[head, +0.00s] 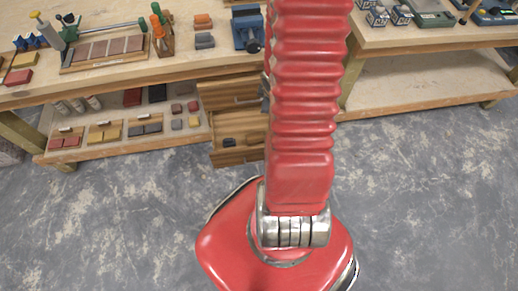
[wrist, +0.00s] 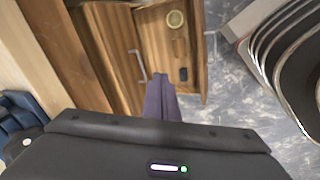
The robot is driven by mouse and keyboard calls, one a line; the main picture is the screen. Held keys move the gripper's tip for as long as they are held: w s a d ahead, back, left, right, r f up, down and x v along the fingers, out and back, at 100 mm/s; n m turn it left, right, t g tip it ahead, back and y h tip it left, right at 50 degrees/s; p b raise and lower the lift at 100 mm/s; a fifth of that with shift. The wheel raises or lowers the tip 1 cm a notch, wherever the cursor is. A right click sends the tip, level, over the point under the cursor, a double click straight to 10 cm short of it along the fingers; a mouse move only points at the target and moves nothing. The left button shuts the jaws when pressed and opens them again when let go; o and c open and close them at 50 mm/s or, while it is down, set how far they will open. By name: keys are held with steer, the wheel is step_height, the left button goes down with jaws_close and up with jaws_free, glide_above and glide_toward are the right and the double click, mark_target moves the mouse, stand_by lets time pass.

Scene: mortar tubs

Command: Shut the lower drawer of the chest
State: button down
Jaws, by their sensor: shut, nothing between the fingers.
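The wooden chest (head: 228,97) stands under the workbench, partly hidden by my red arm in the head view. Its lower drawer (head: 238,157) is pulled out toward me, with a dark item inside. In the wrist view the chest (wrist: 98,50) is at the left, and the open lower drawer (wrist: 160,45) holds a round pale item (wrist: 175,18) and a small dark block (wrist: 183,74). A metal handle (wrist: 138,66) shows on the upper front. My gripper (wrist: 161,80) is shut and empty, its fingertips over the drawer area; contact cannot be told.
The workbench (head: 120,72) carries tools and blocks, and its lower shelf (head: 130,140) holds several coloured blocks. A second bench (head: 430,85) stands at the right. The grey floor (head: 110,215) in front is clear around my base.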

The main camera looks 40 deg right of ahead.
steer(key=s+a+f+n+t+y, duration=0.1)
steer(key=s+a+f, duration=0.1)
steer(key=f, duration=0.5)
steer(key=s+a+f+n+t+y, duration=0.1)
steer(key=s+a+f, duration=0.1)
steer(key=s+f, duration=0.3)
steer(key=s+a+f+t+y, duration=0.1)
steer(key=s+a+f, duration=0.2)
steer(key=f, duration=0.5)
steer(key=shift+s+f+n, duration=0.3)
steer(key=shift+s+n, duration=0.1)
steer(key=shift+s, duration=0.2)
steer(key=shift+w+f, duration=0.1)
glide_toward(255, 151)
step_height(255, 151, down, 4)
steer(key=a, duration=0.3)
steer(key=shift+w+d, duration=0.75)
steer(key=shift+d, duration=0.3)
steer(key=shift+w+d, duration=0.3)
steer(key=shift+w, duration=0.15)
steer(key=shift+w, duration=0.1)
